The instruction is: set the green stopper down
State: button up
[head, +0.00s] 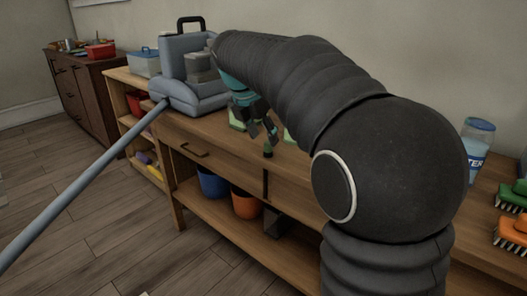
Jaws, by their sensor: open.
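My gripper (262,122) hangs over the wooden workbench (225,133), fingers pointing down, and its jaws are open. My own arm covers much of the bench behind the gripper.
A grey-blue vacuum cleaner (185,88) with a long tube (85,187) stands left of the gripper. Pale green items show partly behind the gripper. A water container (478,145) and brushes (512,232) are at right. Blue (212,183) and orange buckets (246,203) sit below.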

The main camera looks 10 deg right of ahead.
aim_at(267, 143)
jog(key=shift+x, duration=2.55)
jog(key=shift+w+d, duration=0.1)
jog(key=shift+w, duration=0.05)
jog(key=c, duration=1)
jog(key=shift+r, duration=0.2)
